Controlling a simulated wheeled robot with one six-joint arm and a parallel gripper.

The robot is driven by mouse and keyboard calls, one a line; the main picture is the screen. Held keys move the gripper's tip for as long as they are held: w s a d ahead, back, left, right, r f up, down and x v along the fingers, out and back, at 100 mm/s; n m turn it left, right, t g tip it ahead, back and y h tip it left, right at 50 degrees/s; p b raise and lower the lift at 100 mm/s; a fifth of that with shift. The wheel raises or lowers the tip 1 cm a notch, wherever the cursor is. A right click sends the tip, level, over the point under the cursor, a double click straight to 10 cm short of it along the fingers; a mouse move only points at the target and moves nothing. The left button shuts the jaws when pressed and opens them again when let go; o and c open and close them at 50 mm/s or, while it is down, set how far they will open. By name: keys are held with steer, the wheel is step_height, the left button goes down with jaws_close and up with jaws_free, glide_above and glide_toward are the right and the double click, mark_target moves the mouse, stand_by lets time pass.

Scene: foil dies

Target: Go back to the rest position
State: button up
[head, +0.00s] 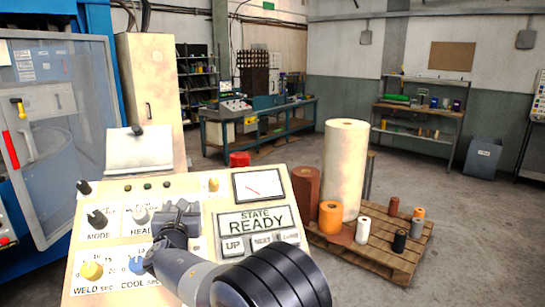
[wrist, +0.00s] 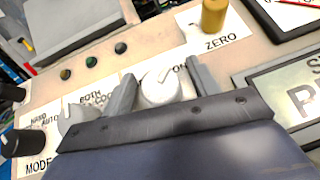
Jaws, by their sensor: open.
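My gripper (head: 181,214) is open over the upper middle of the cream control panel (head: 118,192). In the wrist view its two grey fingers (wrist: 161,72) stand apart, one on each side of a pale round knob (wrist: 163,90). I cannot tell whether they touch it. In the head view that knob is hidden behind my gripper. A second pale knob (wrist: 78,121) lies left of the fingers, and the black MODE knob (wrist: 20,144) is further left. The display (head: 256,221) reads STATE READY.
The panel also carries a yellow knob (head: 92,270), a blue knob (head: 138,265), a brass ZERO knob (wrist: 214,16) and a dial gauge (head: 259,185). A blue machine (head: 103,50) stands at left.

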steer(key=shift+f+n+g+y+b, duration=0.1)
steer(key=shift+n+g+y+b, duration=0.4)
steer(key=shift+n+y+b, duration=1.05)
steer(key=shift+n+y, duration=0.55)
steer(key=shift+n, duration=0.2)
steer(key=shift+b+v, duration=0.35)
steer(key=shift+v, duration=2.75)
